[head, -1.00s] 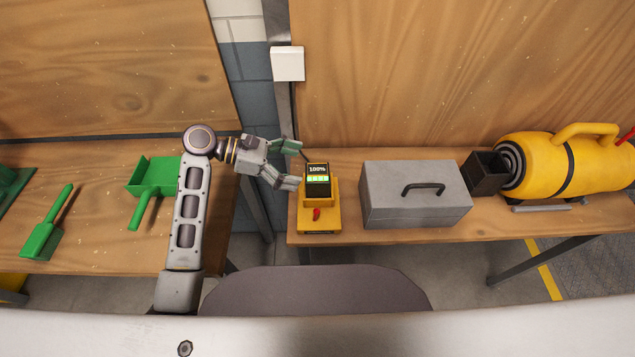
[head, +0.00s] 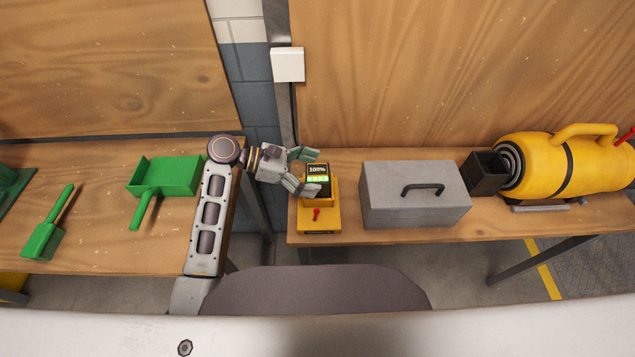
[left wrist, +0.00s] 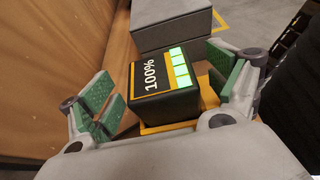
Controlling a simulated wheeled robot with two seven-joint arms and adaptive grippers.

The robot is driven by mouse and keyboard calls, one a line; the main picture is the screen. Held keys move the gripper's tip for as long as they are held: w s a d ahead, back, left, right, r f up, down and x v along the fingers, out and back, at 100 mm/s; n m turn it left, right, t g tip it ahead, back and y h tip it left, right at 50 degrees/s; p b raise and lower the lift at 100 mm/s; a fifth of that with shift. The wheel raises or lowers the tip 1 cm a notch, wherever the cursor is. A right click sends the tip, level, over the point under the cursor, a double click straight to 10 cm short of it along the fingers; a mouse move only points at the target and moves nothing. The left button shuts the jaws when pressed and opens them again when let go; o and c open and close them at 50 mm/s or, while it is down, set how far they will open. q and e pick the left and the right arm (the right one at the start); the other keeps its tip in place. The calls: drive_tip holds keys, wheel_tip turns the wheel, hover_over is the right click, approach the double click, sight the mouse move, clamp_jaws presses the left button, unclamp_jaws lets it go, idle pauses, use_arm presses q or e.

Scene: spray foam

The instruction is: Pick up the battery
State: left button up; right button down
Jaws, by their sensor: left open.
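The battery (head: 318,174) is a dark block with a "100%" display and green bars. In the left wrist view the battery (left wrist: 163,78) stands between the two green-padded fingers, with gaps visible on both sides. The charger (left wrist: 172,126) shows beneath it. My right gripper is not in view.
A grey metal toolbox (head: 415,195) stands right of the charger, and shows beyond the battery in the left wrist view (left wrist: 172,22). A yellow blower-like machine (head: 565,165) is farther right. A green dustpan (head: 165,176) and brush (head: 45,235) lie on the left bench.

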use_arm(q)
drive_tip(key=shift+x, duration=0.8)
drive_tip(key=c, duration=1.4)
drive_tip(key=shift+o, duration=0.2)
drive_tip(key=shift+r, duration=0.2)
drive_tip(key=shift+w+r, duration=0.1)
drive_tip(key=shift+r, duration=0.35)
wheel_tip(320, 180, up, 6)
drive_tip(key=a+b, duration=0.1)
drive_tip(key=a, duration=1.7)
drive_tip(key=shift+f, duration=0.1)
